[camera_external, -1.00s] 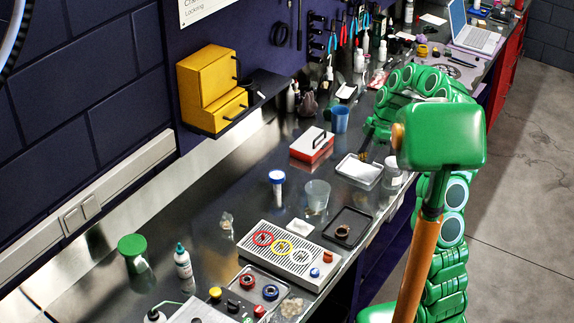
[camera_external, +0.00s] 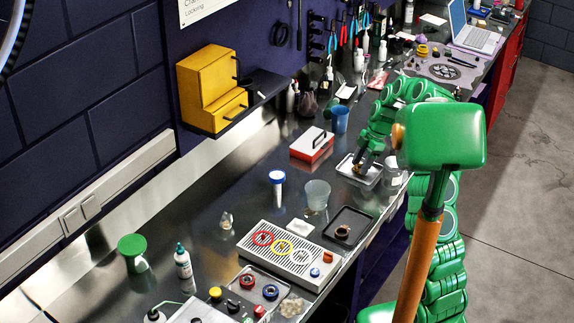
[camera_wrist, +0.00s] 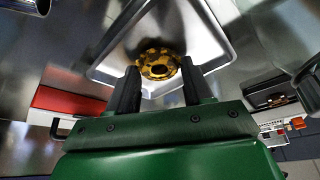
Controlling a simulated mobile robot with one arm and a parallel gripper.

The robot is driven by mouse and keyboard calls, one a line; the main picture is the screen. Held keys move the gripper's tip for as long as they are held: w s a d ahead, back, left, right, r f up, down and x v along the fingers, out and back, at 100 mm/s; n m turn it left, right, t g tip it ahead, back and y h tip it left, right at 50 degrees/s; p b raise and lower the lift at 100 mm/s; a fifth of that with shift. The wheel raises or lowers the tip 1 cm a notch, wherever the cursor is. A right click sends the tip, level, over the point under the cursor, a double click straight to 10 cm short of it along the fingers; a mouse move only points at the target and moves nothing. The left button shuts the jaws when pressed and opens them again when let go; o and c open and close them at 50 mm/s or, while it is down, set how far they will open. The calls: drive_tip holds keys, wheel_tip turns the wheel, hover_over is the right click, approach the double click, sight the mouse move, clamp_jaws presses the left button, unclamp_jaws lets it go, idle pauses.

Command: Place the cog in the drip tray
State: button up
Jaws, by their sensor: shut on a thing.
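A yellow, toothed cog (camera_wrist: 158,65) shows between my fingertips in the wrist view, with dark marks on its face. My gripper (camera_wrist: 155,84) is shut on it. Behind the cog is the shallow silver drip tray (camera_wrist: 217,56), with raised slanting walls. In the external view my gripper (camera_external: 357,168) points down inside the outline of this tray (camera_external: 345,170). The cog is too small and covered there to make out well. I cannot tell whether the cog touches the tray floor.
A red-and-white box (camera_external: 311,146) and blue cup (camera_external: 340,119) stand behind the tray. A clear jar (camera_external: 392,172) is close on its right. A black tray (camera_external: 362,222) with a brown ring and a clear cup (camera_external: 317,194) are nearer the front.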

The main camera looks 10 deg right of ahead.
drive_tip(key=shift+f, duration=0.1)
drive_tip(key=o, duration=1.1)
drive_tip(key=v, duration=1.2)
